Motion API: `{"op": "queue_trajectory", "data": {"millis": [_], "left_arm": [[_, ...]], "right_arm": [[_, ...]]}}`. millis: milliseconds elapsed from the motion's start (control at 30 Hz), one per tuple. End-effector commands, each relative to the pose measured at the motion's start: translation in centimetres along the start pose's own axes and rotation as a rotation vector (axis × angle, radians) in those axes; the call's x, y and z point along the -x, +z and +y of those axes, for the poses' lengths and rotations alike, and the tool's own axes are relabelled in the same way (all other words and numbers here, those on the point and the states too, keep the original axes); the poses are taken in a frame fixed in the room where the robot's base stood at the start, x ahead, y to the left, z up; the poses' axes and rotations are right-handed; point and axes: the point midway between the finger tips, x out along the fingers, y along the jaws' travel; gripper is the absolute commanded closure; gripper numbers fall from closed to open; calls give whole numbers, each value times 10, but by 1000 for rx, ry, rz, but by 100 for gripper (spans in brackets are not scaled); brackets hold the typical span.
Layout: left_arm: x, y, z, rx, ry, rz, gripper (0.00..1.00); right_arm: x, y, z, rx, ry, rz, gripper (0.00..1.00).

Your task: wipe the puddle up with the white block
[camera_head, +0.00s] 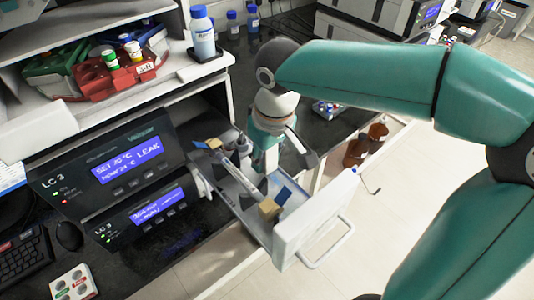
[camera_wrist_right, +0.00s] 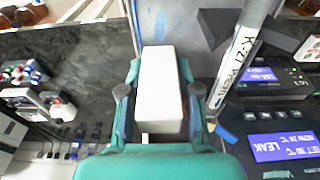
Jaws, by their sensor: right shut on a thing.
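In the wrist view my right gripper (camera_wrist_right: 160,95) is shut on the white block (camera_wrist_right: 160,75), one finger at each side of it. The pale drawer floor shows in the wrist view (camera_wrist_right: 170,15) beyond the block. I cannot make out a clear puddle outline on it, nor whether the block touches the floor. My left gripper is not in view.
The LC 3 unit (camera_head: 115,165) reads LEAK. Brown bottles (camera_head: 365,145) stand right of the drawer. A bottle (camera_head: 203,35) stands on the upper shelf.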

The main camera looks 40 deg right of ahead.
Motion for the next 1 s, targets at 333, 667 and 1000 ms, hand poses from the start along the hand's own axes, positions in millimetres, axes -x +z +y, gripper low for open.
{"op": "queue_trajectory", "data": {"millis": [333, 667, 1000], "left_arm": [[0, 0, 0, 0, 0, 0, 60], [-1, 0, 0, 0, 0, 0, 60], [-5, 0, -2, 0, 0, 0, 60]], "right_arm": [[0, 0, 0, 1, 0, 0, 87], [-1, 0, 0, 1, 0, 0, 87], [-6, 1, 0, 0, 0, 1, 87]]}}
